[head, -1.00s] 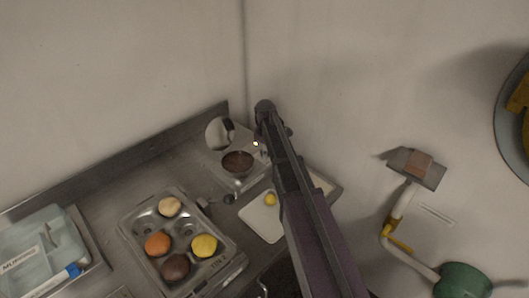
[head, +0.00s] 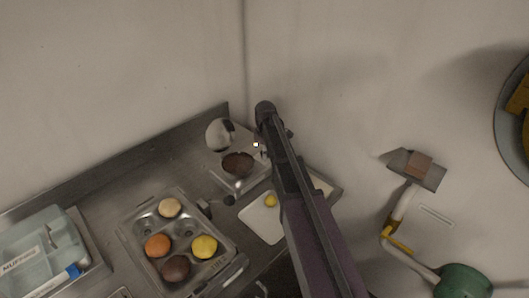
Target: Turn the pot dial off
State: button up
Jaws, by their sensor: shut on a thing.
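The pot (head: 238,163) is a small bowl of dark brown chocolate-like stuff set in a pale metal unit on the steel counter. A round shiny lid-like disc (head: 220,134) stands behind it. I cannot make out the pot dial. My arm reaches over the counter, just right of the pot. Only a small part of my gripper (head: 258,146) shows at the arm's left edge, close to the pot's right side. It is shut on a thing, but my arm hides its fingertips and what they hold.
A metal tray (head: 137,240) with several coloured round pieces lies left of the pot. A white board (head: 259,223) with a yellow ball (head: 271,200) is in front. A dark knob (head: 229,199) sits between. A pale blue box (head: 40,245) is far left. Walls close the corner.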

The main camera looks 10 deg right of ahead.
jog(key=m, duration=0.4)
jog(key=shift+s+m, duration=0.3)
jog(key=m, duration=0.9)
jog(key=shift+m, duration=1.8)
jog(key=shift+w, duration=0.1)
jog(key=o, duration=1.2)
jog(key=shift+w, duration=0.1)
